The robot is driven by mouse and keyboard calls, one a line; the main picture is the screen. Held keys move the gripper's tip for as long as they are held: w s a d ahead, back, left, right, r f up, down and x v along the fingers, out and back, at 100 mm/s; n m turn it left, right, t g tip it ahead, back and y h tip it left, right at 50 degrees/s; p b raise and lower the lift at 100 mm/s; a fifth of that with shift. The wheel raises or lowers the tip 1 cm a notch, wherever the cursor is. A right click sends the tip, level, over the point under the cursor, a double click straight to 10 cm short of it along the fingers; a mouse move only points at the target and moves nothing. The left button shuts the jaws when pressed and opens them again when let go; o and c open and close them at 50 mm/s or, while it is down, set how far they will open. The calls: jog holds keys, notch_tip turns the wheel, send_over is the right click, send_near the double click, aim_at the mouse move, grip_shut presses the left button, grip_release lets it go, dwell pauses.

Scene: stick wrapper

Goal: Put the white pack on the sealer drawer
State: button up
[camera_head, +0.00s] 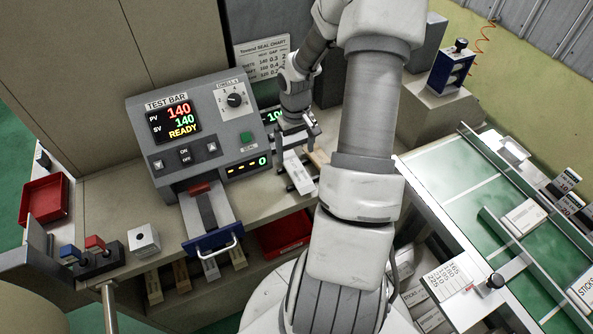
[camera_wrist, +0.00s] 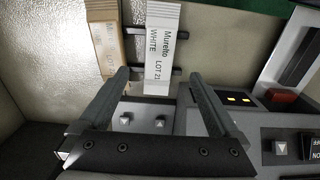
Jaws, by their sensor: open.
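The white pack (camera_head: 297,172) lies on a dark rack on the counter, right of the sealer. In the wrist view the white pack (camera_wrist: 162,45) is labelled "Mureito WHITE LOT 21". My gripper (camera_head: 297,143) is open and empty near the rear end of the pack. In the wrist view the fingers of my gripper (camera_wrist: 158,78) stand apart, with the pack's lower end showing between them; I cannot tell the height gap. The sealer drawer (camera_head: 224,212) sticks out from the sealer (camera_head: 185,125), with a blue front and a pale handle.
A tan pack (camera_wrist: 103,45) lies beside the white one, partly hidden by my arm in the head view. A small grey block (camera_head: 144,238) and a red tray (camera_head: 44,199) are at the left. A red bin (camera_head: 284,236) sits below the counter. A green conveyor (camera_head: 470,190) is at the right.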

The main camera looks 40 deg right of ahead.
aim_at(297, 169)
jog(key=shift+s+f, duration=0.15)
jog(key=shift+f, duration=3.5)
jog(key=c, duration=1.5)
jog(key=shift+c, duration=0.2)
jog(key=shift+d+r, duration=0.1)
jog(key=shift+r, duration=0.05)
